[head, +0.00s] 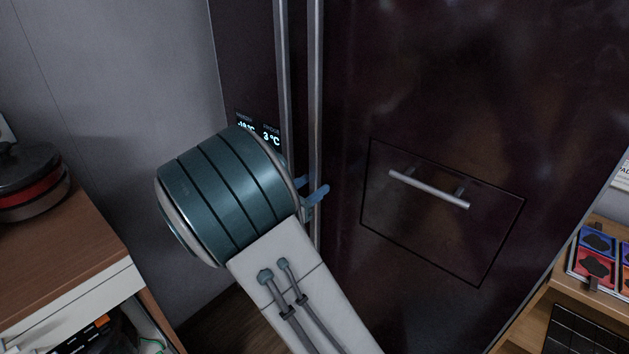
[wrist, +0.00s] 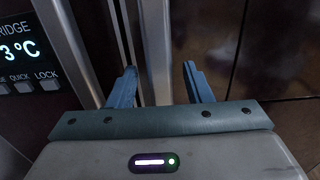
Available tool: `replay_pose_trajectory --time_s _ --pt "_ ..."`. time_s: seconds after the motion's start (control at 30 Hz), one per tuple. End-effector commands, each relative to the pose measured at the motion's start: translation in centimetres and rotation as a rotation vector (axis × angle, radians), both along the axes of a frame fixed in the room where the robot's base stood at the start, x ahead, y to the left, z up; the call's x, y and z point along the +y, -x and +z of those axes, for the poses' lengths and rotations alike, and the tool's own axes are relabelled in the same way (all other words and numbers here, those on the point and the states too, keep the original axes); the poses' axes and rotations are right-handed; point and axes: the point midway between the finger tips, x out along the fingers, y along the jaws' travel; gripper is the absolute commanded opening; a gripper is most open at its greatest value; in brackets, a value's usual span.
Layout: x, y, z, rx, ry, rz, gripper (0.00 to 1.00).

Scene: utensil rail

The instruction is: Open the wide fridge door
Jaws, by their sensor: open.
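The dark, glossy fridge has a wide right door (head: 440,90) and a narrow left door (head: 243,60); both look shut. The wide door's long vertical metal handle (head: 315,90) runs along its left edge, close beside the narrow door's handle (head: 283,70). My gripper (head: 313,188) is open at the lower part of the wide door's handle. In the wrist view, that handle (wrist: 155,45) appears between my two blue fingers (wrist: 159,66), with a gap on either side. The left finger is in the space between the two handles. My wrist hides part of the narrow door.
A small hatch with a horizontal bar handle (head: 430,189) is set in the wide door. A wooden counter (head: 60,255) with a dark and red pot (head: 32,180) stands at left. A wooden shelf unit (head: 560,285) with colourful boxes (head: 597,255) stands at right.

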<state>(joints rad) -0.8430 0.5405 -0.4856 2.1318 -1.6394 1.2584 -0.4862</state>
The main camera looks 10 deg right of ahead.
Motion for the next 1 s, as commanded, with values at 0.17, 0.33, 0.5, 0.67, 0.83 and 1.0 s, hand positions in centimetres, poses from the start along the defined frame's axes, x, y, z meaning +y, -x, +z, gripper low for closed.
replay_pose_trajectory --time_s 0.17,0.33,0.5,0.67,0.83,1.0 --pt "-1.3 -0.9 0.0 0.0 0.0 -0.001 0.45" --pt "-1.6 -1.1 0.0 0.0 -0.001 -0.001 0.45" --pt "-1.6 -1.1 0.0 0.0 -0.001 -0.001 0.43" --pt "-1.5 -1.1 0.0 0.0 -0.001 -0.001 0.0" --pt "-1.5 -1.1 0.0 0.0 -0.001 -0.001 0.0" --pt "-1.9 -1.0 -0.1 0.0 -0.002 -0.001 0.0"
